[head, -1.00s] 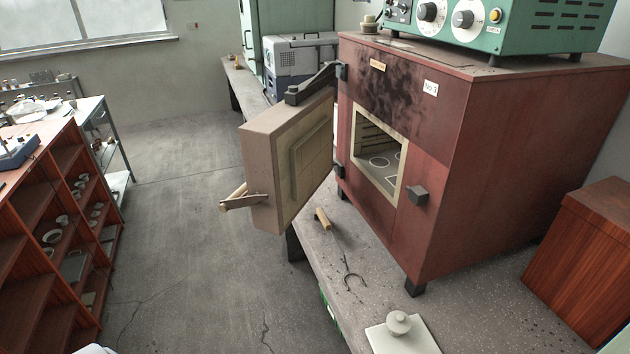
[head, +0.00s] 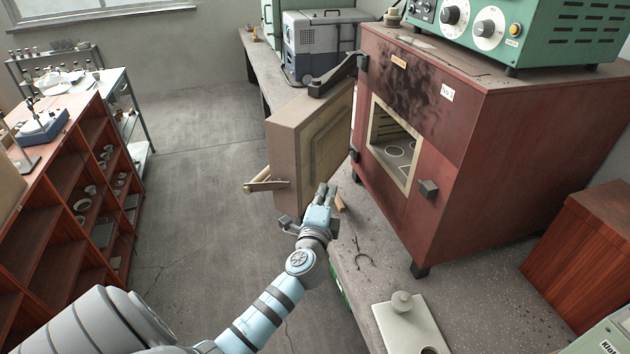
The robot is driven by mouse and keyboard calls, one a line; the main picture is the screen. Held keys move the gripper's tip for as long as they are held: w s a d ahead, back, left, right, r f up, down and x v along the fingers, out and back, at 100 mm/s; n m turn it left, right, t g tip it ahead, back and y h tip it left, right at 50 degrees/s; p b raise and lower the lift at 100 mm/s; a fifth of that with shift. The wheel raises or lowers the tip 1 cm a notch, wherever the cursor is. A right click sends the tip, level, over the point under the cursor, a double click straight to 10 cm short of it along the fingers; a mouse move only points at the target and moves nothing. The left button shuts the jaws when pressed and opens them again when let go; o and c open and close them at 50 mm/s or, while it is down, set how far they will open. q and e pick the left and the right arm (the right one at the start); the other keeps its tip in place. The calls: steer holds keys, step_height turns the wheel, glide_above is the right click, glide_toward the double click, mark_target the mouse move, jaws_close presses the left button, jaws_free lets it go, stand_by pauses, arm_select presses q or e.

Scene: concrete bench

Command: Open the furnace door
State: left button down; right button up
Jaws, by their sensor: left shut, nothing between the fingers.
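The red-brown furnace (head: 480,150) stands on the bench. Its thick door (head: 286,155) stands wide open on the left, swung out past the bench edge. The door's wooden handle (head: 258,185) sticks out to the left of it. The furnace opening (head: 396,142) is uncovered and shows ring marks inside. My left gripper (head: 326,188) is shut and empty. It is in front of the door's lower right edge in the picture; I cannot tell whether it touches the door. My right gripper is not in view.
A fork-ended tool (head: 360,248) lies on the bench, its wooden handle partly hidden by my left gripper. A pale plate with a knob (head: 403,304) lies near the front. A green control unit (head: 530,30) sits on the furnace. Shelves (head: 75,210) stand at the left, with open floor between.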

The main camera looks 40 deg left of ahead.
mark_target(315, 181)
arm_select(q)
steer(key=a, duration=0.1)
steer(key=w+a, duration=0.1)
steer(key=a, duration=0.1)
steer(key=w+a, duration=0.1)
steer(key=a, duration=0.1)
steer(key=shift+a, duration=0.1)
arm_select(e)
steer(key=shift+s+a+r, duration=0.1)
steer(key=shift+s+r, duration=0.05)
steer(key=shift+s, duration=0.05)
arm_select(q)
steer(key=shift+a+f, duration=0.1)
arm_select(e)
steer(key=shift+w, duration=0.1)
